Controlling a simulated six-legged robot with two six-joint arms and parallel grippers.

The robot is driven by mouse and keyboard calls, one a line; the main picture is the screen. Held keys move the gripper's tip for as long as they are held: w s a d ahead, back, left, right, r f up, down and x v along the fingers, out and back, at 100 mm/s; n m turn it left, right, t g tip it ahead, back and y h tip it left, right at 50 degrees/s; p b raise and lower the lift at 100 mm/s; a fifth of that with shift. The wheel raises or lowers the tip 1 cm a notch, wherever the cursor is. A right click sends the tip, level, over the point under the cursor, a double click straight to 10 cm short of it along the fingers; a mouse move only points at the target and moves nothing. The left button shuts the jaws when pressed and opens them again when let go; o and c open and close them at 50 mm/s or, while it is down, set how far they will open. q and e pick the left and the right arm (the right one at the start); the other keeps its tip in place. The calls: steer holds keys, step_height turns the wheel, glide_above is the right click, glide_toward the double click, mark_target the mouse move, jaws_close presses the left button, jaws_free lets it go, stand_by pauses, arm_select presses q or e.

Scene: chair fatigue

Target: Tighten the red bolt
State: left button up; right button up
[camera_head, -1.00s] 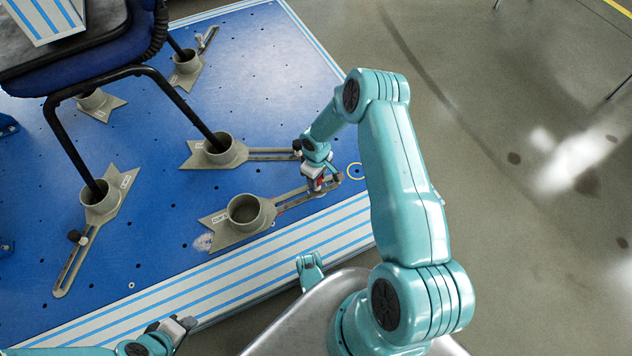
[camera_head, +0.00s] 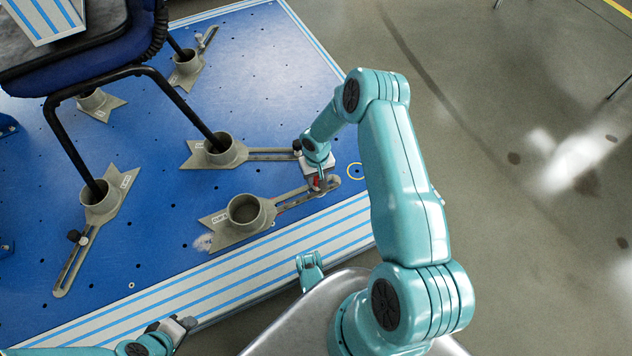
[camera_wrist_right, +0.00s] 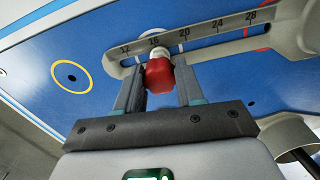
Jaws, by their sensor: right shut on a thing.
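The red bolt (camera_wrist_right: 160,78) has a rounded red head and a pale top, and sits in the slot of the grey slotted arm (camera_wrist_right: 215,28). In the right wrist view my right gripper (camera_wrist_right: 160,90) has one finger on each side of the red head and is shut on it. In the head view my right gripper (camera_head: 318,186) is at the outer end of the slotted arm of the front grey cup clamp (camera_head: 228,233), with a bit of red showing between the fingers. My left gripper (camera_head: 176,328) is at the bottom left, away from the bolt; its jaws are unclear.
A blue chair (camera_head: 95,68) stands with its black legs in grey cup holders on the blue platform (camera_head: 120,245). The front cup is empty. Another slotted arm (camera_head: 275,154) lies just behind my right gripper. The grey floor at right is clear.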

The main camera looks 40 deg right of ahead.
steer(key=m, duration=0.4)
steer(key=o, duration=1)
steer(key=shift+o, duration=0.2)
steer(key=n, duration=0.4)
